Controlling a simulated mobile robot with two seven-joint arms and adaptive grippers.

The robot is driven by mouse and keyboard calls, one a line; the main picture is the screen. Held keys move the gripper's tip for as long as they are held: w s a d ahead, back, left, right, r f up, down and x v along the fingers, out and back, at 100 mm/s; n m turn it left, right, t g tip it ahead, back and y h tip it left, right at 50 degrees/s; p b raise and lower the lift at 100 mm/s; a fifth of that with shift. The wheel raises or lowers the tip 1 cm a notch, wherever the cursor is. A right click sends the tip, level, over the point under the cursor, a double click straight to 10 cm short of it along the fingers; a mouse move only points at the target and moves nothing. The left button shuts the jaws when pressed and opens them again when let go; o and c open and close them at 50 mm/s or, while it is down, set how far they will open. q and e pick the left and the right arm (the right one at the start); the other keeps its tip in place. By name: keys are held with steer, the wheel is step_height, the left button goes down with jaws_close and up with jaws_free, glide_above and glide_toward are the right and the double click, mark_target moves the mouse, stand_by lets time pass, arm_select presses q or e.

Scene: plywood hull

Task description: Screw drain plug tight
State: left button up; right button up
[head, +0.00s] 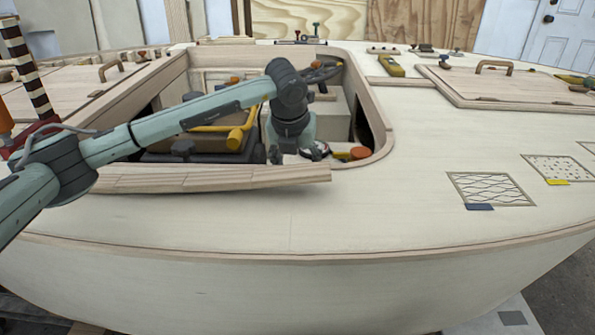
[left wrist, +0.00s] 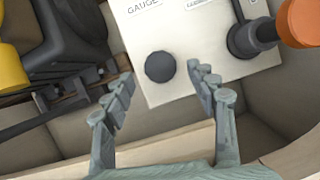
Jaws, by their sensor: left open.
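In the left wrist view my left gripper (left wrist: 161,80) is open, with one finger on each side of a dark round knob (left wrist: 160,67). The knob sits on a white panel (left wrist: 205,45) near a "GAUGE" label and a second, partly readable label. It lies between the fingertips, with gaps visible on both sides. I cannot tell for sure whether this knob is the drain plug. A dark cylindrical fitting (left wrist: 250,40) with an orange part (left wrist: 302,22) is at the panel's right. In the head view my left arm reaches into the hull opening and its fingers are hidden. My right gripper is not in view.
The wooden rim (head: 385,105) of the opening surrounds my left wrist. The pale deck (head: 420,215) in front is mostly clear, with patterned patches (head: 490,188) at right.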

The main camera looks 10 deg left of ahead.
arm_select(q)
steer(key=shift+x, duration=1.25)
steer(key=c, duration=1.2)
